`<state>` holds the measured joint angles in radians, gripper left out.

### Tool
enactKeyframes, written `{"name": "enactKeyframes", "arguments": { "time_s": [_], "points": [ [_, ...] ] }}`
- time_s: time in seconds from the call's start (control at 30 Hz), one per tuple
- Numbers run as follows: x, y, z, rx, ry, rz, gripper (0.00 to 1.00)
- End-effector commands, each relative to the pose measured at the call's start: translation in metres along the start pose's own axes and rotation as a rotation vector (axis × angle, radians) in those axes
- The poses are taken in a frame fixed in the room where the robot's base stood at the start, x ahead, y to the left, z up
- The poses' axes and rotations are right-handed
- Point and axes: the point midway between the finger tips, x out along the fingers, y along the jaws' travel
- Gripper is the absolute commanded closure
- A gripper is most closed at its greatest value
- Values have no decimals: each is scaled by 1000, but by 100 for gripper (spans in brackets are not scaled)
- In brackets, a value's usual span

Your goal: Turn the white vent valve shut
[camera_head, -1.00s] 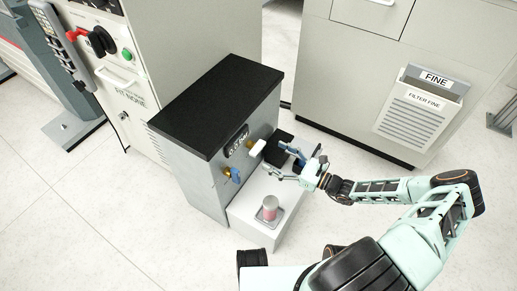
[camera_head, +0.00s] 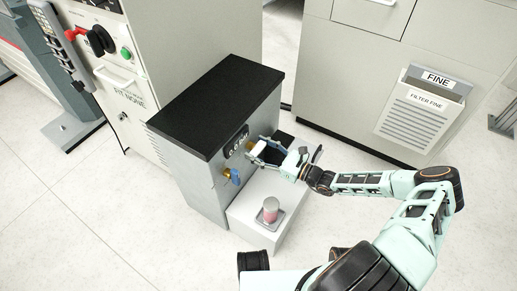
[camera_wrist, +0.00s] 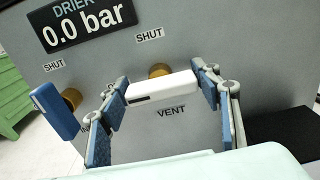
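The white vent valve handle (camera_wrist: 165,88) shows in the wrist view as a white bar lying nearly level, in front of its brass stem (camera_wrist: 159,70) on the grey drier panel. A "SHUT" label is above it and a "VENT" label below. My gripper (camera_wrist: 160,80) has its two blue-padded fingers apart, one at each end of the bar. Whether the pads touch it, I cannot tell. In the head view my gripper (camera_head: 262,151) is at the panel face and largely covers the handle.
A blue valve handle (camera_wrist: 55,110) on a brass stem is left of the vent valve, close to my left finger. The drier display (camera_wrist: 82,22) reads 0.0 bar. A white ledge (camera_head: 245,211) below carries a small pink-and-grey cylinder (camera_head: 270,207).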

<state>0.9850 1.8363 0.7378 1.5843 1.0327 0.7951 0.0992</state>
Motion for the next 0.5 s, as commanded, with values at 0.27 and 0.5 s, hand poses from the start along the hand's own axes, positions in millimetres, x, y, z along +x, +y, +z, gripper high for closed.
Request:
{"name": "enactKeyframes", "arguments": {
  "time_s": [0.27, 0.5],
  "points": [
    [0, 0, 0, 1, 0, 0, 67],
    [0, 0, 0, 43, 1, 0, 67]
  ]
}}
